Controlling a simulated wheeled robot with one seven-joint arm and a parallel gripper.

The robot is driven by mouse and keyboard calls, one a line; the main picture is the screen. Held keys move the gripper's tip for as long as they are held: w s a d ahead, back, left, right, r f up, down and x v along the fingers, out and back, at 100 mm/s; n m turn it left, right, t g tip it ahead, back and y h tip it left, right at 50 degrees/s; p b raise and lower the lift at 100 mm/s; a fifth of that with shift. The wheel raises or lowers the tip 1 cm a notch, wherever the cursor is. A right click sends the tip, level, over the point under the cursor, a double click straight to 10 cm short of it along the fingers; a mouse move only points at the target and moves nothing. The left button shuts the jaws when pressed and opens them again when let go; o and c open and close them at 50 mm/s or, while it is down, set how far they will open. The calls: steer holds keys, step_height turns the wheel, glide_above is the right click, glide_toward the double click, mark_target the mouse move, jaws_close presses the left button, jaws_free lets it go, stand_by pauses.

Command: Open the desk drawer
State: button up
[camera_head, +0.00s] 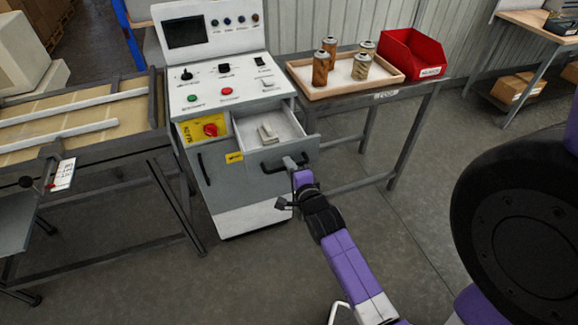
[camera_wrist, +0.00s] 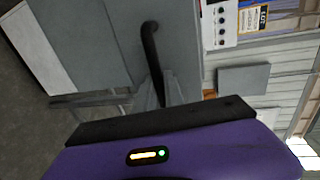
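The desk drawer (camera_head: 311,147) stands pulled out of the grey control desk (camera_head: 234,190), and its inside shows from above. A small pale object (camera_head: 267,133) lies in it. The drawer has a dark bar handle (camera_head: 268,164) on its front. My gripper (camera_head: 294,161) is at the right part of this handle. In the wrist view the black handle (camera_wrist: 150,45) runs down between the fingers of my gripper (camera_wrist: 168,92). The fingers look closed around it, and their tips are partly hidden.
A yellow panel with a red rotary switch (camera_head: 210,129) is left of the drawer. A wooden tray (camera_head: 320,92) with several cartridges and a red bin (camera_head: 412,56) stand on the table at right. A conveyor (camera_head: 90,140) stands at left. Floor in front is clear.

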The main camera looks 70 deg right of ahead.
steer(key=shift+o, duration=0.5)
steer(key=b+v, duration=0.1)
steer(key=v, duration=0.6)
steer(key=shift+s+a, duration=0.25)
steer(key=shift+a, duration=0.05)
steer(key=s+a+r+n+t+y, duration=0.15)
steer(key=a+r+n, duration=0.25)
steer(key=a+n, duration=0.4)
steer(key=a+r+n+t+y, duration=0.1)
steer(key=a+r+n+t, duration=0.25)
steer(key=a+n, duration=0.45)
steer(key=s+a+r+n+y, duration=0.2)
steer(key=s+a+n+y, duration=0.7)
steer(key=a+n, duration=0.3)
steer(key=s+a, duration=0.1)
steer(key=a, duration=0.1)
steer(key=shift+a, duration=0.35)
